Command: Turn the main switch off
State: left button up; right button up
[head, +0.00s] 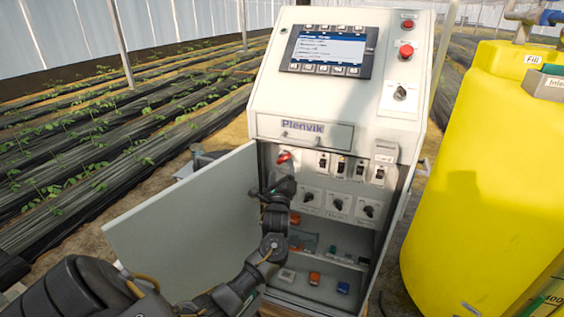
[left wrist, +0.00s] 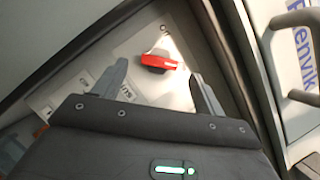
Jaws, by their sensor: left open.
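The main switch (head: 284,157) is a red rotary handle at the upper left inside the open cabinet. In the left wrist view the red handle (left wrist: 158,62) sits on a pale labelled plate, beyond and between my fingertips. My left gripper (head: 281,184) is just below and in front of the switch in the head view. Its two grey fingers (left wrist: 159,77) are spread apart with nothing between them, and I see no contact with the handle. My right gripper is out of view.
The cabinet door (head: 190,225) stands open to the left. Breakers (head: 342,166) and black rotary knobs (head: 337,204) lie right of the gripper. A red button (head: 406,51) is on the upper panel. A yellow tank (head: 480,185) stands close on the right.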

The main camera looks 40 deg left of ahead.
aim_at(282, 161)
pick_arm(q)
jog(key=x, duration=0.5)
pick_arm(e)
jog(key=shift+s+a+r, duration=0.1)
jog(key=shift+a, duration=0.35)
